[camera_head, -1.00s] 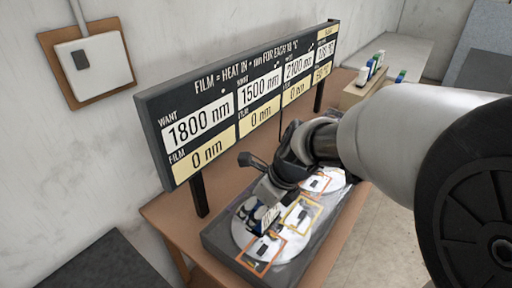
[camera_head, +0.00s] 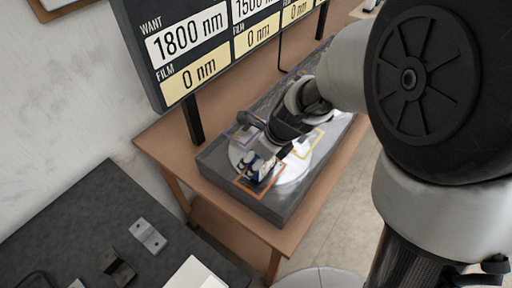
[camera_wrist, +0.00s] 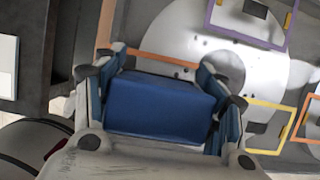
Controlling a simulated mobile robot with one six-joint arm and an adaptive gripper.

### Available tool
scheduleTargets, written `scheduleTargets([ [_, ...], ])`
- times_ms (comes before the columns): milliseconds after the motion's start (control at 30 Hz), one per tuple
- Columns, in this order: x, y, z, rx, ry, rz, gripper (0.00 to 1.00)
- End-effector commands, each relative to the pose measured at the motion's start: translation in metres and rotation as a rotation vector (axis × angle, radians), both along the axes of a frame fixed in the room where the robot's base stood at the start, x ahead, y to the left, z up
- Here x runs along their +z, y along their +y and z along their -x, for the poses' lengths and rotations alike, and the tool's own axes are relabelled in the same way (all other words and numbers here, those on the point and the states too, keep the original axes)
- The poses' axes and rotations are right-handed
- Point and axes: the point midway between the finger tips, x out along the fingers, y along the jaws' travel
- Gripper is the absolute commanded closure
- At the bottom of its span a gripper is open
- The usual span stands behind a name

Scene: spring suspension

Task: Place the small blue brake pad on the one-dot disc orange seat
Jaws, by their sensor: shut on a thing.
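My gripper (camera_wrist: 160,108) is shut on a blue block (camera_wrist: 158,104), the brake pad, which fills the space between the fingers in the wrist view. In the head view my gripper (camera_head: 262,162) is low over the near end of the grey bench unit, at the orange frame (camera_head: 246,185) on the white disc (camera_head: 292,172). The orange frame (camera_wrist: 150,58) also shows behind the pad in the wrist view, mostly hidden by it. I cannot tell whether the pad touches the seat. The disc (camera_wrist: 190,40) also carries a purple frame (camera_wrist: 245,37) and a yellow frame (camera_wrist: 268,128).
A dark display board (camera_head: 190,45) stands behind the unit and reads 1800 nm wanted, film 0 nm. The grey unit (camera_head: 235,190) sits on a brown table (camera_head: 165,135). A dark table (camera_head: 95,225) with metal parts is at the lower left.

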Motion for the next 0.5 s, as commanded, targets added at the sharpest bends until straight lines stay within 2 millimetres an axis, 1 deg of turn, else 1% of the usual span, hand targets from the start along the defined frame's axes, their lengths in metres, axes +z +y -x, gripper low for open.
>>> scheduleTargets([
  [100,0.0012,0.0,-0.0004,0.001,-0.002,0.0,0.69],
  [200,-0.0023,0.0,-0.0003,0.0,-0.001,-0.001,0.69],
  [233,-0.003,0.0,0.0001,0.001,0.0,0.0,0.35],
  [500,-0.0021,0.0001,0.0001,0.001,0.0,0.0,0.17],
])
